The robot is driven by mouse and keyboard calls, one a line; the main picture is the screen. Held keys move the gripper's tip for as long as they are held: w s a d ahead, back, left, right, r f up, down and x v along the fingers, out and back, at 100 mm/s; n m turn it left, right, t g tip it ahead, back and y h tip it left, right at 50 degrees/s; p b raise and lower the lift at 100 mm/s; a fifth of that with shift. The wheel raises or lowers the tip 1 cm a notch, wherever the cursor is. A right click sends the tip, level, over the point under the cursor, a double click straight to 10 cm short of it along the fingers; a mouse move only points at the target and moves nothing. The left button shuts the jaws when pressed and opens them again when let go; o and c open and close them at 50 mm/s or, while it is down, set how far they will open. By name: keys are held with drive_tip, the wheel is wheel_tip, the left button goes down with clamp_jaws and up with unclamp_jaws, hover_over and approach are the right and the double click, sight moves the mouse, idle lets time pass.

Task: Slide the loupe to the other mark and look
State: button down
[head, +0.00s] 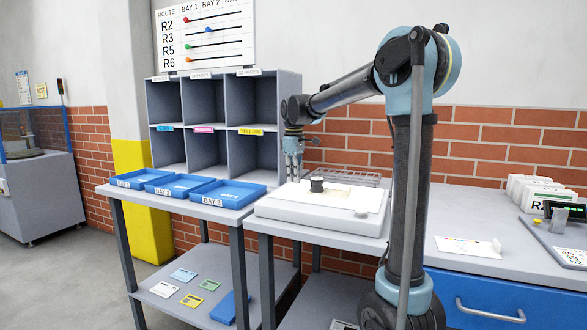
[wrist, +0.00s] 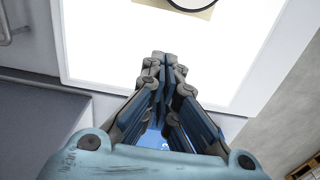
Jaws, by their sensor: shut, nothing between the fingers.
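The loupe (head: 316,184), a short dark cylinder, stands upright on a beige piece (head: 336,193) on the white light table (head: 290,211). In the wrist view only the loupe's dark round rim (wrist: 190,8) shows, cut by the top edge, with the beige piece (wrist: 208,13) around it. My gripper (head: 293,178) hangs above the back left of the light table, pointing down, left of the loupe and apart from it. In the wrist view my gripper (wrist: 165,58) has its fingertips together, with nothing between them. I cannot make out any marks.
A small grey disc (head: 361,213) lies on the light table's front right. Blue bay trays (head: 228,202) stand to the left, a grey pigeonhole shelf (head: 237,82) behind them. A white card (head: 468,246) lies on the right counter.

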sight(322, 179)
drive_tip(key=shift+s+d+r, duration=0.1)
drive_tip(key=shift+s+d, duration=0.1)
drive_tip(key=shift+d, duration=0.25)
drive_tip(key=shift+s+d+r, duration=0.1)
drive_tip(key=shift+s+d, duration=0.1)
drive_tip(key=shift+d, duration=0.2)
drive_tip(key=shift+s+d, duration=0.3)
drive_tip(key=shift+d, duration=0.55)
drive_tip(key=shift+d, duration=0.1)
drive_tip(key=s+d, duration=0.1)
drive_tip(key=d, duration=0.3)
drive_tip(key=s+d, duration=0.1)
drive_tip(key=d, duration=0.1)
drive_tip(key=shift+s+d, duration=0.3)
